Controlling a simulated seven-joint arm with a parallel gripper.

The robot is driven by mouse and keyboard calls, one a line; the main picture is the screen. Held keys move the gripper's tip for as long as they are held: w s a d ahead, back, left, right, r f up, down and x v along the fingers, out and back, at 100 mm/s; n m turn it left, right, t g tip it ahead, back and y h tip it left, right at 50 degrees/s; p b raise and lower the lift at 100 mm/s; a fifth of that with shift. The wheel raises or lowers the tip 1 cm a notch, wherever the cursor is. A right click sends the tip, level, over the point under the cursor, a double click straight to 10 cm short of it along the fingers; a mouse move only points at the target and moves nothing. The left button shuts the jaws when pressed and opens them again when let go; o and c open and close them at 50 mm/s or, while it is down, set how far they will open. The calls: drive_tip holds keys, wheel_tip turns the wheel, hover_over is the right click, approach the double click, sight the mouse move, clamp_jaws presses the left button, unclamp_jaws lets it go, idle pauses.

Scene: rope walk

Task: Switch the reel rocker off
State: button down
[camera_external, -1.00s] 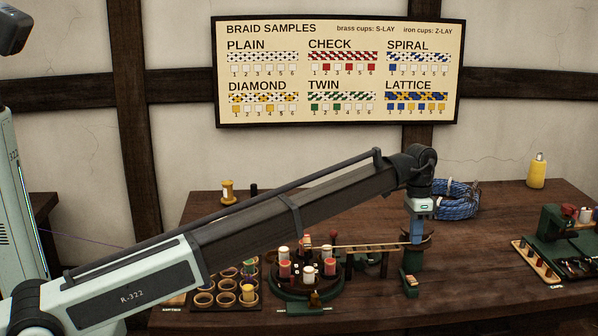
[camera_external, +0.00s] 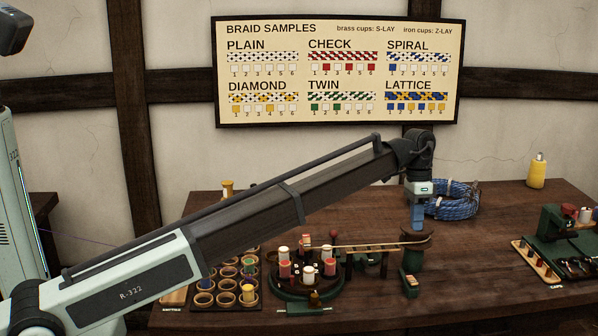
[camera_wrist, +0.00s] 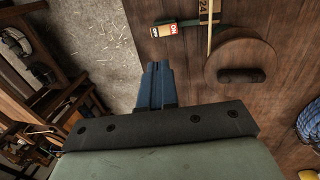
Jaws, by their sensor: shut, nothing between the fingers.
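The reel rocker (camera_wrist: 168,30) is a small switch with a red part marked ON and a pale, dark-lettered part beside it; I cannot tell which side is pressed. The round brown reel (camera_wrist: 238,66) lies to the right of my gripper (camera_wrist: 158,68) in the wrist view. My gripper also shows in the external view (camera_external: 417,228), pointing down above or beside the reel, higher than the rocker. Its blue fingers are shut and empty, apart from the rocker.
A pale braid (camera_external: 365,246) runs from the bobbin carousel (camera_external: 308,288) to the reel. A blue rope coil (camera_external: 455,202) lies behind. Ring cups (camera_external: 205,299) stand left, a green stand (camera_external: 560,235) right. Table (camera_external: 480,290) is clear right of the rocker.

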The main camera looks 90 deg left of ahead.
sight(414, 281)
idle(0.3)
drive_tip(key=x, duration=1.4)
drive_tip(key=shift+d, duration=0.1)
drive_tip(key=shift+d, duration=0.15)
